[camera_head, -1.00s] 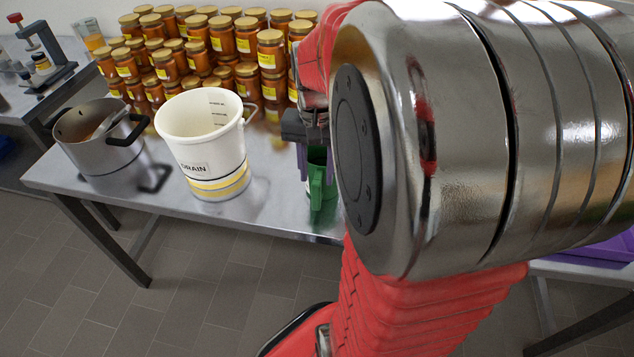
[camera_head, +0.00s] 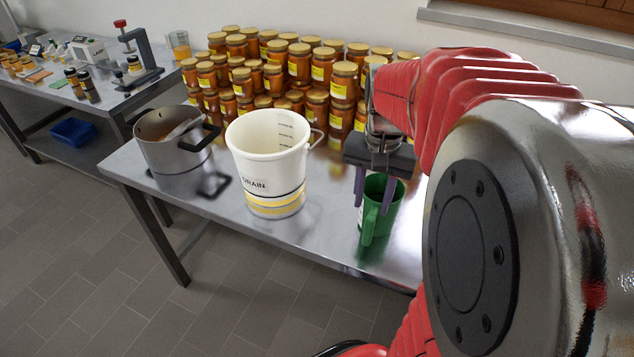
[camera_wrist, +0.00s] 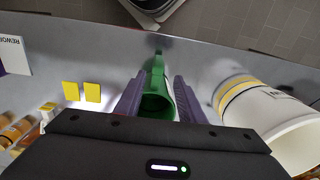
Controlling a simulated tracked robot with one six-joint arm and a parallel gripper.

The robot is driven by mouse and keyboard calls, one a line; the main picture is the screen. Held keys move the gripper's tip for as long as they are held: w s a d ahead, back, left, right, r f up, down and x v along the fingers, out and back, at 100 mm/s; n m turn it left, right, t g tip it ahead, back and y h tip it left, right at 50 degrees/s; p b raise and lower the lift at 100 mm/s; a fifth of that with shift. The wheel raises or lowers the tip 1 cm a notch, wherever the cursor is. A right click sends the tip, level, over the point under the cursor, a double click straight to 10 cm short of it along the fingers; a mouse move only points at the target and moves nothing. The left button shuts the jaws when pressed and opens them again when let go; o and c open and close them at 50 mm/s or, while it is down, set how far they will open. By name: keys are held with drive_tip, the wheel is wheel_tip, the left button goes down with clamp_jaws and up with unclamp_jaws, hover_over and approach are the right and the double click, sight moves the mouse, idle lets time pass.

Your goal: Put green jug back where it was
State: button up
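The green jug (camera_head: 382,222) stands on the steel table near its front edge, upright, with its handle toward the front edge. In the wrist view the jug (camera_wrist: 157,103) shows its dark open mouth, handle pointing up the picture. My gripper (camera_head: 373,211) is over the jug from above, its two purple fingers reaching down at the rim. In the wrist view the fingers of my gripper (camera_wrist: 160,78) lie on either side of the jug. Whether they press on it cannot be made out. My arm hides part of the table to the right.
A white bucket marked DRAIN (camera_head: 268,160) stands left of the jug, with a steel pot (camera_head: 172,143) further left. Many stacked honey jars (camera_head: 298,70) fill the back. A second table (camera_head: 110,85) holds small items and a press. Bare table lies between bucket and jug.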

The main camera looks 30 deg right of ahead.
drive_tip(key=s+a+r+n+t, duration=0.2)
drive_tip(key=a+n, duration=0.3)
drive_tip(key=a, duration=0.4)
drive_tip(key=s+a+r+n+t, duration=0.2)
drive_tip(key=a+n, duration=0.3)
drive_tip(key=a, duration=0.5)
drive_tip(key=shift+s+a+r+t, duration=0.2)
drive_tip(key=shift+s+r+t, duration=0.25)
drive_tip(key=shift+t, duration=0.25)
